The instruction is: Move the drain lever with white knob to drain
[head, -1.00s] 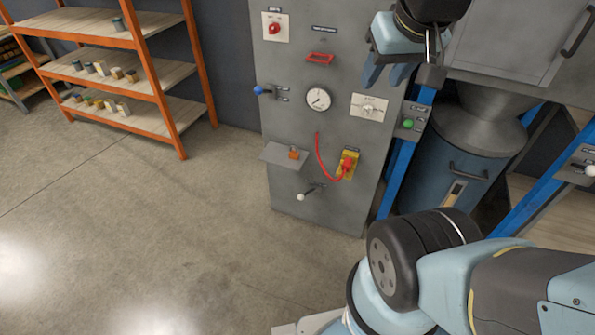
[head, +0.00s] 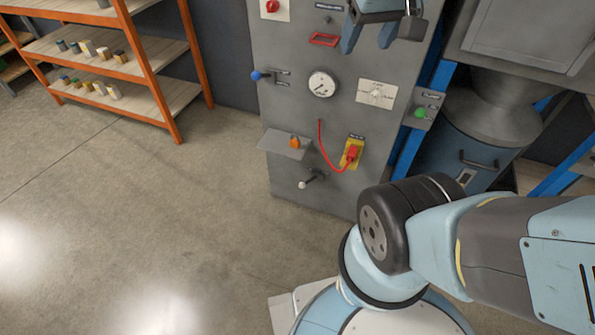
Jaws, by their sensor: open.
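The drain lever with a white knob (head: 303,185) sticks out low on the grey cabinet (head: 285,104), below a small shelf. Its knob points to the lower left, and the small labels beside it are too small to read. My gripper (head: 369,43) is at the top of the view, in front of the upper right of the cabinet. Its two blue fingers are apart and empty, well above the lever and to its right.
A blue drum (head: 455,150) stands at right. The floor at left is clear.

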